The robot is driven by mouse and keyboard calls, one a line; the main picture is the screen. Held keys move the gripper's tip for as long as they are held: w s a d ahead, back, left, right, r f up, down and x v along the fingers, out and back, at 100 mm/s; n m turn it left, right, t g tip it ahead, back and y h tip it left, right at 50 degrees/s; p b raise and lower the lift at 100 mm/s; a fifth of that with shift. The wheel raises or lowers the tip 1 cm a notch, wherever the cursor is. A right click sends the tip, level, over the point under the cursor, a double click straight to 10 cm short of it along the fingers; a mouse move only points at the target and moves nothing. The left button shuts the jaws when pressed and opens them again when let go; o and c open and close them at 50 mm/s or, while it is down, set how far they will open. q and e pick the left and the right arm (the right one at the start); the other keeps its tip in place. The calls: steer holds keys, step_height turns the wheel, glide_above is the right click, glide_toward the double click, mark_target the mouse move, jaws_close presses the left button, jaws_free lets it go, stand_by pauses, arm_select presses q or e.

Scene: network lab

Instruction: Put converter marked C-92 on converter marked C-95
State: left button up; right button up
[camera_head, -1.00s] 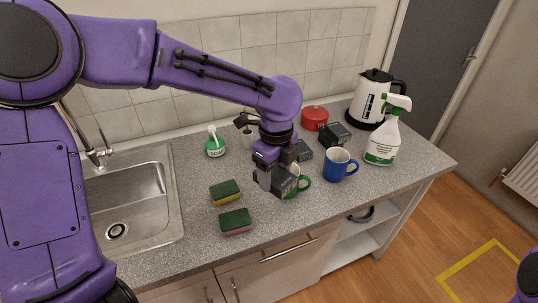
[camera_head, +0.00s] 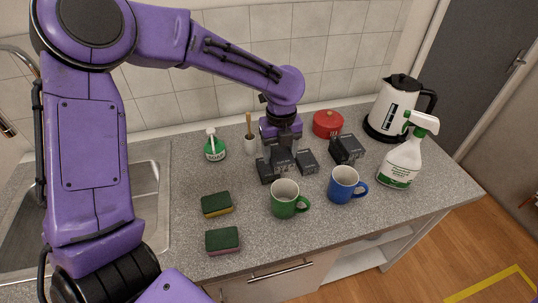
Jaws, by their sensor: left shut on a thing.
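My left gripper (camera_head: 284,146) comes down from above at the back middle of the counter and is shut on a dark grey converter (camera_head: 282,162). Another dark converter (camera_head: 265,171) is close against its left side. A third dark converter (camera_head: 307,162) lies just to the right on the counter. More dark converter boxes (camera_head: 346,149) sit close together further right, by the red pot. The markings are too small to read, so I cannot tell which is C-92 or C-95. I cannot tell whether the held converter touches what is below. My right gripper is not in view.
A green mug (camera_head: 284,200) and a blue mug (camera_head: 343,186) stand in front. Two sponges (camera_head: 216,204) (camera_head: 222,240) lie front left. A soap bottle (camera_head: 214,146), brush holder (camera_head: 250,145), red pot (camera_head: 327,123), kettle (camera_head: 393,106) and spray bottle (camera_head: 403,160) stand around. The sink (camera_head: 150,205) is left.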

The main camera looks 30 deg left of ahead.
mark_target(267, 167)
arm_select(q)
steer(key=a, duration=0.1)
steer(key=w+a+p, duration=0.1)
steer(key=shift+a+f, duration=0.3)
steer(key=shift+f, duration=0.05)
steer(key=w+a+f, duration=0.1)
steer(key=f, duration=0.1)
steer(key=w+a+f+p, duration=0.1)
steer(key=f, duration=0.1)
steer(key=w+a+f, duration=0.1)
steer(key=f, duration=0.1)
steer(key=shift+w+a+f, duration=0.25)
steer(key=shift+w+a, duration=0.05)
steer(key=shift+c, duration=0.6)
steer(key=f, duration=0.1)
steer(key=f+p, duration=0.1)
steer(key=f, duration=0.1)
steer(key=shift+s+a, duration=0.2)
steer(key=shift+s, duration=0.15)
steer(key=shift+w+f, duration=0.15)
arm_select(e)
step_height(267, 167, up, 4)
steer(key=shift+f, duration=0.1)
arm_select(q)
steer(key=shift+w+f, duration=0.1)
steer(key=o, duration=1.4)
steer(key=shift+c, duration=0.2)
steer(key=shift+s, duration=0.2)
